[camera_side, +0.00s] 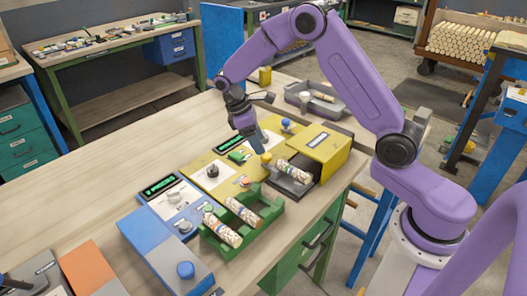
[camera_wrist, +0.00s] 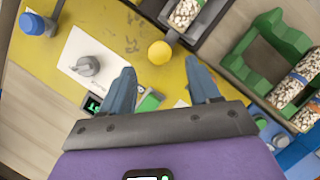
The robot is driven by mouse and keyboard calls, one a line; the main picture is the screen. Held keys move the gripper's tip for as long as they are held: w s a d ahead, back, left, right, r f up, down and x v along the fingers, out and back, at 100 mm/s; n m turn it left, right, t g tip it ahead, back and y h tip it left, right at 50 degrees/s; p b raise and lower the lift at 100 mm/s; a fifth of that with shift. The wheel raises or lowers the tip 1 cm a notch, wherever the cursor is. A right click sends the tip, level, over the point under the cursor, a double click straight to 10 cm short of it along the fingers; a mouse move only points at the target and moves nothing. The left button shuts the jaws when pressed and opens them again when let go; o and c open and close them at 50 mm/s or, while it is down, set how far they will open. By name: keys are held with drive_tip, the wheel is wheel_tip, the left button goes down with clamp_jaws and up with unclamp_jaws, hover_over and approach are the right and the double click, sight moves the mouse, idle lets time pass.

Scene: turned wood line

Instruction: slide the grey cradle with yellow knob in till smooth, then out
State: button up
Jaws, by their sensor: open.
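The grey cradle (camera_side: 287,183) sticks out of the open mouth of the yellow housing (camera_side: 325,150) in the side view. A speckled wood cylinder (camera_side: 294,171) lies in it. The yellow knob (camera_side: 267,158) is at the cradle's outer left end. It also shows in the wrist view (camera_wrist: 160,53), with the cylinder (camera_wrist: 186,13) at the top edge. My gripper (camera_side: 258,150) is open and empty above the yellow panel, close to the knob. In the wrist view, the knob appears just beyond and between my open fingertips (camera_wrist: 160,72); the height gap is hard to tell.
A green rack (camera_side: 268,212) holding two speckled cylinders stands in front of the cradle. The yellow panel carries a grey dial (camera_wrist: 88,66), a green switch (camera_wrist: 150,101) and a blue knob (camera_wrist: 32,23). A blue machine (camera_side: 150,240) stands left. A grey tray (camera_side: 291,95) lies behind.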

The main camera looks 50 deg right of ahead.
sight(266, 155)
drive_tip(key=shift+x, duration=2.5)
clamp_jaws()
drive_tip(key=d, duration=1.1)
